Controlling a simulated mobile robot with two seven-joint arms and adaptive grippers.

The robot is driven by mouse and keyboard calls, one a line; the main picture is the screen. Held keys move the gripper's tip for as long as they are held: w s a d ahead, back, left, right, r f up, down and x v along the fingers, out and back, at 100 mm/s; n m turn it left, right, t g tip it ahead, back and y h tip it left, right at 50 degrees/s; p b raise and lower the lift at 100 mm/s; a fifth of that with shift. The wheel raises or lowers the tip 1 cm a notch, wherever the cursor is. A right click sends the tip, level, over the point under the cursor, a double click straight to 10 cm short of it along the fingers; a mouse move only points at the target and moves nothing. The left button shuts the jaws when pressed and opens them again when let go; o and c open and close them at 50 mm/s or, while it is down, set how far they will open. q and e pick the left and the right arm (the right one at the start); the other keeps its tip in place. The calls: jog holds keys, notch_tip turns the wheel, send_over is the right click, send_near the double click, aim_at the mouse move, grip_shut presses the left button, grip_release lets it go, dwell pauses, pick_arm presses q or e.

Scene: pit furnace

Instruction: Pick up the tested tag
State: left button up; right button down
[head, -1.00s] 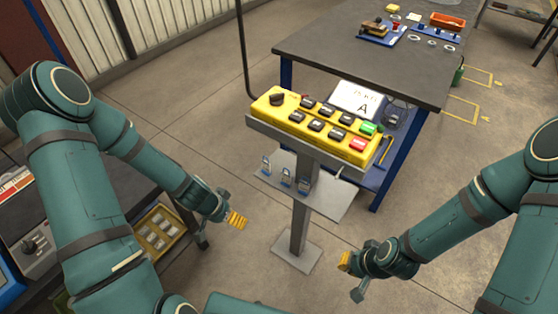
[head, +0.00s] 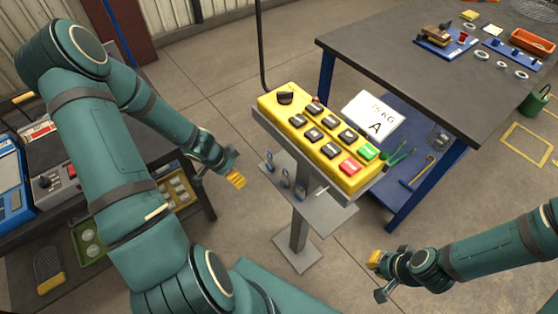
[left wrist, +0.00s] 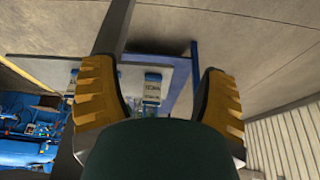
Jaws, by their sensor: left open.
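I cannot tell which item is the tested tag. Several small blue-and-grey items hang or stand on the grey plate (head: 325,212) below the yellow button box; one is the leftmost item (head: 268,163). In the left wrist view, two such pale-faced blue items show between my fingers, one of them lettered (left wrist: 152,86), too small to read. My left gripper (head: 236,179) is open and empty, left of the plate and apart from it; its spread yellow fingers also show in the left wrist view (left wrist: 160,100). My right gripper (head: 375,260) is right of the stand, holding nothing visible.
The yellow button box (head: 318,140) tops a grey post (head: 299,228). A dark workbench (head: 430,75) stands back right, another bench at left. Open floor lies between left bench and post.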

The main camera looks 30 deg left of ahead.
aim_at(269, 157)
pick_arm(q)
jog(key=w+d+p, duration=0.1)
jog(key=w, duration=0.2)
jog(key=w+d+p, duration=0.1)
jog(key=w+d, duration=0.1)
jog(key=w, duration=0.2)
jog(key=w+d+p, duration=0.1)
jog(key=w+d, duration=0.1)
jog(key=w, duration=0.1)
jog(key=shift+w+d+p, duration=0.15)
jog(key=shift+w+p, duration=0.1)
jog(key=shift+p, duration=0.1)
jog(key=b+x, duration=0.2)
jog(key=x, duration=0.2)
jog(key=shift+f+b, duration=0.1)
jog(key=shift+b, duration=0.3)
jog(key=shift+w+f, duration=0.25)
jog(key=shift+f, duration=0.15)
jog(key=shift+d, duration=0.1)
jog(key=c, duration=1.1)
